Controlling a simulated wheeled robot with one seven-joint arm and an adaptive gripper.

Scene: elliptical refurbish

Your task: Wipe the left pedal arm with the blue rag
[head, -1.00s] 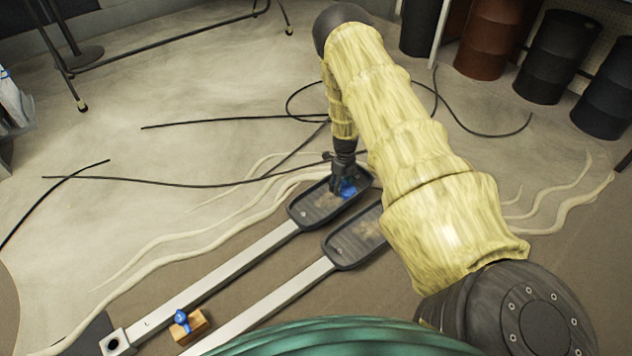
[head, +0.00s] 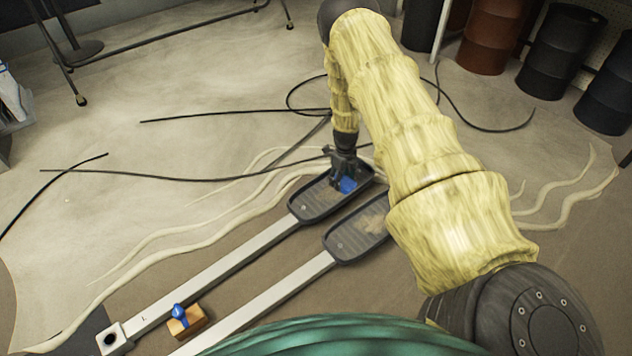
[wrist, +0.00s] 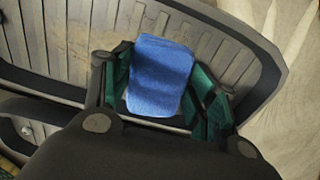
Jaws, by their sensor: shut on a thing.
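The left pedal arm (head: 215,268) is a long pale bar lying diagonally on the floor, with a dark rimmed footplate (head: 312,203) at its far end. My gripper (head: 345,178) is over the far part of that footplate, pointing down. It is shut on the blue rag (head: 348,186), which is low at the plate's surface; whether it touches cannot be told. In the wrist view the rag (wrist: 160,75) sits between the green-padded fingers, above the ribbed footplate (wrist: 65,40). My gripper hides part of the plate.
A second pedal arm (head: 270,300) lies parallel on the right, its footplate (head: 358,238) bearing a tan patch. A wooden block (head: 190,324) with a blue item (head: 179,311) on it sits between the bars. Black cables (head: 190,180) cross the floor. Barrels (head: 560,50) stand at the back right.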

